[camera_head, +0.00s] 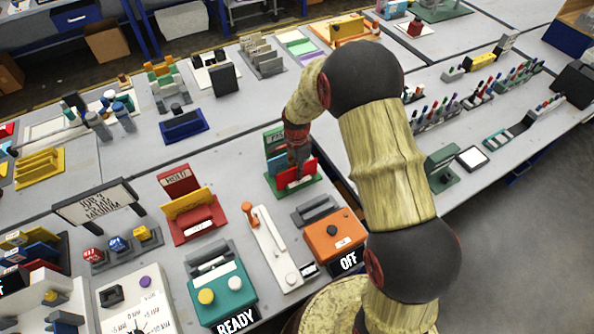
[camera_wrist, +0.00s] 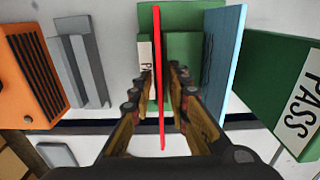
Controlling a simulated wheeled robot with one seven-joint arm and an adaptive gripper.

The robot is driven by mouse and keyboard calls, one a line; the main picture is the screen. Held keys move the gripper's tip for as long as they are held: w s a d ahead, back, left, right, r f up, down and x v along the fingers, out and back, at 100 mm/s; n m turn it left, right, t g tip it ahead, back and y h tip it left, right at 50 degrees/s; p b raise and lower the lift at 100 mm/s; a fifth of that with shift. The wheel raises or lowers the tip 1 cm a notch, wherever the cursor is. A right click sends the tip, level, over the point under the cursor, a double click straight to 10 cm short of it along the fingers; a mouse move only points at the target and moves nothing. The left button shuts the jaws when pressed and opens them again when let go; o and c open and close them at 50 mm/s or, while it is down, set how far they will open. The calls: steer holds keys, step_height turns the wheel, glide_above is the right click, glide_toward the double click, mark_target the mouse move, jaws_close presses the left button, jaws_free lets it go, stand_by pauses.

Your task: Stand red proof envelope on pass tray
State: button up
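The red proof envelope (camera_head: 297,176) stands upright at the front of the green pass tray (camera_head: 299,192). In the wrist view the envelope (camera_wrist: 158,40) is a thin red edge over the green tray (camera_wrist: 183,18). A light blue upright piece (camera_wrist: 226,55) is in the tray beside it, apart from it. My gripper (camera_head: 296,160) reaches down from above at the envelope. In the wrist view its fingers (camera_wrist: 163,85) straddle the envelope, with a narrow gap visible on the right side, so it looks slightly open. The envelope's bottom edge is hard to see.
The red HOLD tray (camera_head: 196,222) with a yellow envelope stands to the left. An orange box (camera_head: 335,236) marked OFF and a teal box (camera_head: 221,297) marked READY are in front. The green PASS sign (camera_wrist: 285,85) rises close on the right in the wrist view.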

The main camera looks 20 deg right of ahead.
steer(key=shift+o, duration=0.4)
step_height(320, 180, up, 12)
steer(key=shift+r+p, duration=0.1)
steer(key=shift+p, duration=1.05)
steer(key=s+r+n+t, duration=0.1)
steer(key=s+r+n, duration=0.4)
steer(key=r, duration=0.4)
steer(key=s+r+n+t, duration=0.2)
steer(key=s+r+n, duration=0.1)
steer(key=s+r, duration=0.55)
steer(key=s+r+n+t, duration=0.1)
steer(key=s+r+n, duration=0.2)
steer(key=s, duration=0.4)
steer(key=s+r+n+t, duration=0.1)
steer(key=s+r+n, duration=0.3)
steer(key=s, duration=0.4)
steer(key=shift+n+t, duration=0.3)
steer(key=shift+n, duration=0.1)
steer(key=shift+f+b, duration=1.2)
steer(key=shift+b, duration=0.05)
